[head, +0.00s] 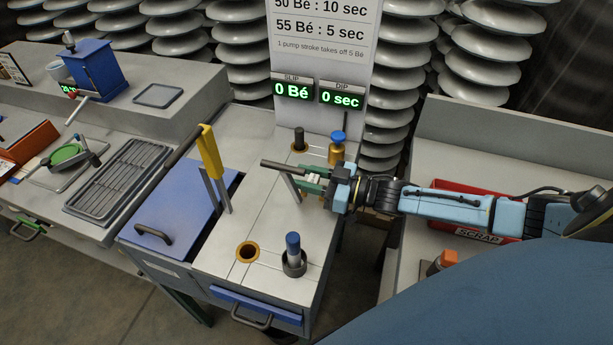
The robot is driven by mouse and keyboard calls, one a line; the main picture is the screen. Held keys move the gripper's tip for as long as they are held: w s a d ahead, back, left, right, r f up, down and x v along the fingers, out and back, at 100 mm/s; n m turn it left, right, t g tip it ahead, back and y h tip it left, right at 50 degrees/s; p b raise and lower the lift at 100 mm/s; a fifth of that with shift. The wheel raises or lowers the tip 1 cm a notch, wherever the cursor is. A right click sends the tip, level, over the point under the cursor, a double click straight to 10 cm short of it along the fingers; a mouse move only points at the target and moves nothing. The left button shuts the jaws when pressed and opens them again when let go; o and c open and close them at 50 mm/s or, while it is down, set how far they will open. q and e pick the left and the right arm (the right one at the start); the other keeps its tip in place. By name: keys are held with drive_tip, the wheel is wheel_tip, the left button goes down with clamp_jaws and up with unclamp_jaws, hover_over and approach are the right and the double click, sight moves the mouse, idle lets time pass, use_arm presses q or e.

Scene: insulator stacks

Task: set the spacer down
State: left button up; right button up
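My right gripper (300,184) reaches in from the right over the light grey cabinet top, with green parts near its fingers. A dark grey bar (283,164) projects left from it; I cannot tell whether this is a held piece or part of the gripper. The finger gap is not clear. No thing can be surely named as the spacer. A yellow piece with two grey prongs (211,152) stands upright beside the blue lid (180,213), apart from the gripper. My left gripper is not in view.
Behind my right gripper are a brass pot with a blue knob (337,148) and a dark post (299,140). In front are a brass-rimmed hole (247,251) and a blue-topped post in a dark cup (293,252). A red SCRAP bin (478,236) is at right.

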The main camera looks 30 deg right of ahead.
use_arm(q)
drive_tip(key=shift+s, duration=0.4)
